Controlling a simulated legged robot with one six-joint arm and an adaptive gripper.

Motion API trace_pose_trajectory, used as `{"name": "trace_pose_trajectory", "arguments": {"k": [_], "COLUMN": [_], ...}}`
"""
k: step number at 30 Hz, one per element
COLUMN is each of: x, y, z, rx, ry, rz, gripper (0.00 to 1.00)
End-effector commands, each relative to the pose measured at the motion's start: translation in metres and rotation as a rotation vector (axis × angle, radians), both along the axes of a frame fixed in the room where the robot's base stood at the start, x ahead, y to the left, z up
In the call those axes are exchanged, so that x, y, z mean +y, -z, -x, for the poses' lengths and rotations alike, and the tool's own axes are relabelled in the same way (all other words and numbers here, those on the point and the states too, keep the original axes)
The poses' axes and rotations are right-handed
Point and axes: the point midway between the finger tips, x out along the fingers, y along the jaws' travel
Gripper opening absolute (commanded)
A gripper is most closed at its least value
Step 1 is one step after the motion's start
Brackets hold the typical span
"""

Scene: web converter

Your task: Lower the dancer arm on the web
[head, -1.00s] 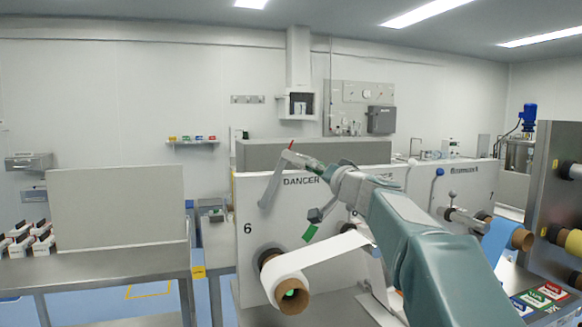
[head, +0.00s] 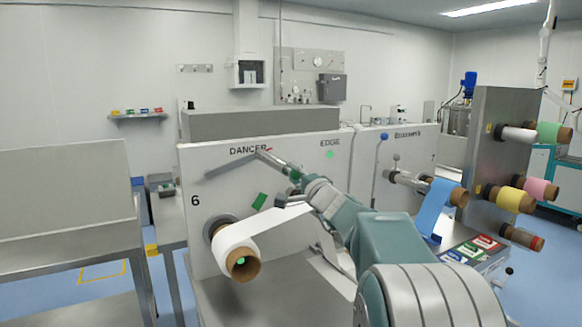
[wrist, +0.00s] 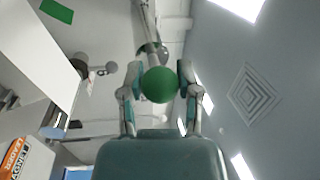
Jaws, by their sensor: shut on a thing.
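The dancer arm (head: 230,172) is a grey bar on the white machine panel (head: 330,190), below the DANCER label. It slants up to the right from its left end. My gripper (head: 268,160) is at its upper right end, where a little red shows. In the wrist view, my gripper (wrist: 160,92) has its two fingers either side of a round green knob (wrist: 159,84), shut on it. A grey bar runs up behind the knob. The white web (head: 275,220) runs from the roll (head: 235,245) toward the right, partly hidden behind my arm.
A blue roll (head: 440,200) sticks out of the panel at right. A steel stand (head: 505,110) with coloured rolls is further right. Steel tables (head: 70,235) stand at left. A small green tag (head: 259,201) is on the panel below the dancer arm.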

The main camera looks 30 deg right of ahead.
Motion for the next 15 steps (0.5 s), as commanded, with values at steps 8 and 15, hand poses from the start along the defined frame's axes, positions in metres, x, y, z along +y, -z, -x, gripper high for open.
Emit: {"name": "trace_pose_trajectory", "arguments": {"k": [8,15], "x": [-0.0019,-0.0018], "y": [0.0069,0.0070], "z": [-0.0001,-0.0001], "rx": [0.000,0.001], "ry": [0.000,0.000], "rz": [-0.041,-0.042], "gripper": [0.00,0.00]}}
